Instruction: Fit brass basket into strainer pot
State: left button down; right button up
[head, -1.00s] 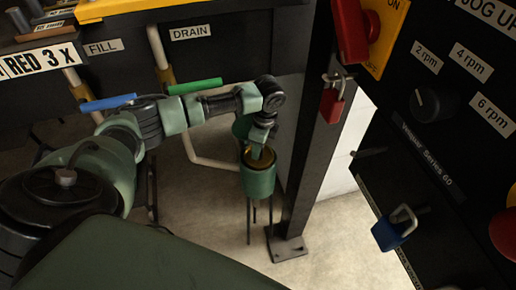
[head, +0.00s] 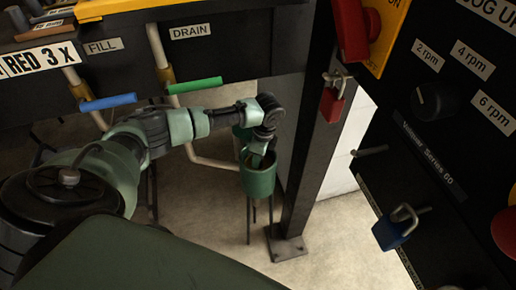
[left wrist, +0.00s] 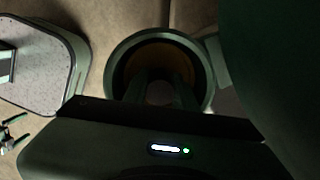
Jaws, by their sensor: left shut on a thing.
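The strainer pot (head: 258,183) is a green cylinder on thin legs, upright beside the black post in the head view. Its round rim (left wrist: 112,77) fills the middle of the left wrist view. My left gripper (head: 256,160) points down into the pot's mouth. Its fingers reach inside the rim in the left wrist view and are shut on the brass basket (left wrist: 170,52). The basket shows as a dim brown ring inside the pot; its lower part is hidden, and I cannot tell whether it rests on the bottom. My right gripper is out of view.
A black post (head: 312,150) with a red padlock (head: 332,103) stands just right of the pot. A black control panel (head: 440,130) with a blue padlock (head: 396,229) is farther right. Blue (head: 108,102) and green (head: 194,85) valve handles and pipes are at the left.

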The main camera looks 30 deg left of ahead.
pick_arm(q)
jog(key=c, duration=1.1)
grip_release()
jog(key=r, duration=0.4)
jog(key=d+r, duration=0.1)
jog(key=r, duration=0.8)
jog(key=shift+w+d, duration=0.15)
jog(key=shift+d, duration=0.05)
